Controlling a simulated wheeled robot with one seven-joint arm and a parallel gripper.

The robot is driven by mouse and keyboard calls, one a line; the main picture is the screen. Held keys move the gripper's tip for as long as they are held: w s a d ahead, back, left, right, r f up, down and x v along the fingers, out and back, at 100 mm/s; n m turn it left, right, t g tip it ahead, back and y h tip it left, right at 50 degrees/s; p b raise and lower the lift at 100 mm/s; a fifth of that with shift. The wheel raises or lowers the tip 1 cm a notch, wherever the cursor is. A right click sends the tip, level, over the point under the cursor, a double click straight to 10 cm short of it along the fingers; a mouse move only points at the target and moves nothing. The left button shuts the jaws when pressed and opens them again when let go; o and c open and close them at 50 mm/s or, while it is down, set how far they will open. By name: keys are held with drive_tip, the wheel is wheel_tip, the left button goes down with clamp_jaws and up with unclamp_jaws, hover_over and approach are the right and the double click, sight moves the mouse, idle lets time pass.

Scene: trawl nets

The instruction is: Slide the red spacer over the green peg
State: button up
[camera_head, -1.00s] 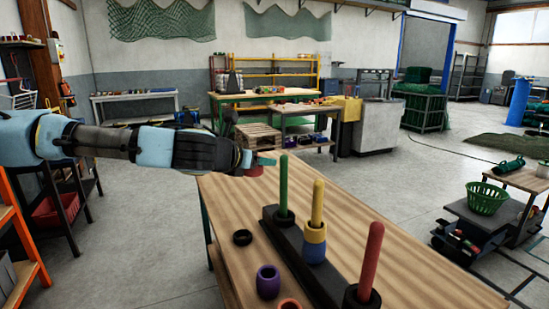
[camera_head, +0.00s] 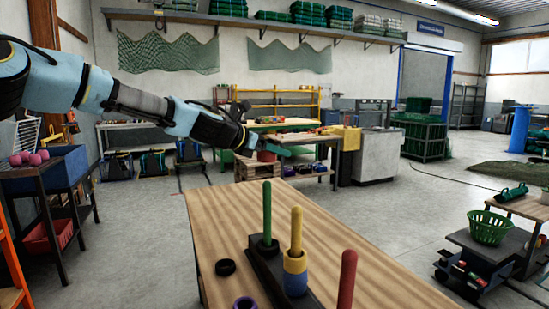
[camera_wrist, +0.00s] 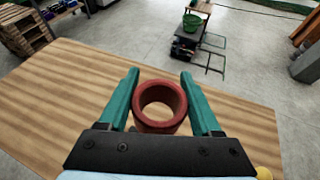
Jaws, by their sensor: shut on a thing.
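My gripper (camera_head: 278,148) is shut on the red spacer (camera_head: 266,156), a short open tube. In the wrist view the spacer (camera_wrist: 158,126) sits between the two teal fingers, its round opening facing the camera. The green peg (camera_head: 267,210) stands upright and bare at the far end of the black rack (camera_head: 262,262) on the bench. In the head view the spacer appears above the peg's tip, apart from it and over the bench's far side. The green peg is not visible in the wrist view.
A yellow peg (camera_head: 296,230) carries yellow and blue spacers (camera_head: 295,275); a red peg (camera_head: 347,280) stands nearer. A black ring (camera_head: 225,267) and a purple spacer (camera_head: 245,302) lie left of the rack. The wooden bench (camera_head: 330,225) is clear to the right.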

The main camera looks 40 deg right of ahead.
wheel_tip(320, 180, down, 9)
drive_tip(key=b, duration=0.6)
drive_tip(key=shift+r, duration=0.2)
idle(0.5)
drive_tip(key=o, duration=1.4)
drive_tip(key=shift+a, duration=0.1)
